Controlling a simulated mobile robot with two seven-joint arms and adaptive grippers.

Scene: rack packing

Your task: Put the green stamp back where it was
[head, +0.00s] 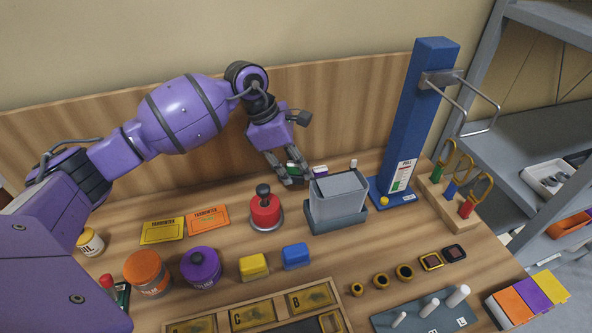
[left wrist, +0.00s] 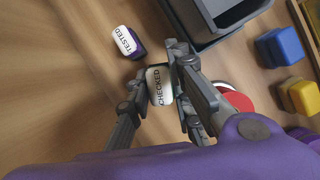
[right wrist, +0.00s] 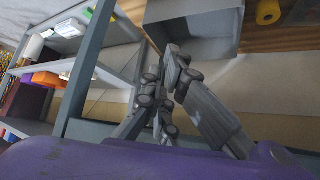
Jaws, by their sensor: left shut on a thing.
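My left gripper (head: 290,175) is low over the back of the table, left of the grey bin. It is shut on the green stamp (head: 292,164), whose white top reads CHECKED in the left wrist view (left wrist: 158,86). The fingers hide most of its body, and I cannot tell whether its base touches the table. A purple stamp marked TESTED (left wrist: 128,42) stands a short way off, apart from the gripper; it also shows in the head view (head: 320,170). My right gripper (right wrist: 168,78) is out of the head view; its fingers look closed together with nothing between them.
The grey bin (head: 338,220) stands close right of the left gripper. A red round-based stamper (head: 265,210) is in front. A blue post (head: 415,125) rises at the right, beside a wooden tool block (head: 448,203). Orange and yellow cards (head: 208,220) lie left.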

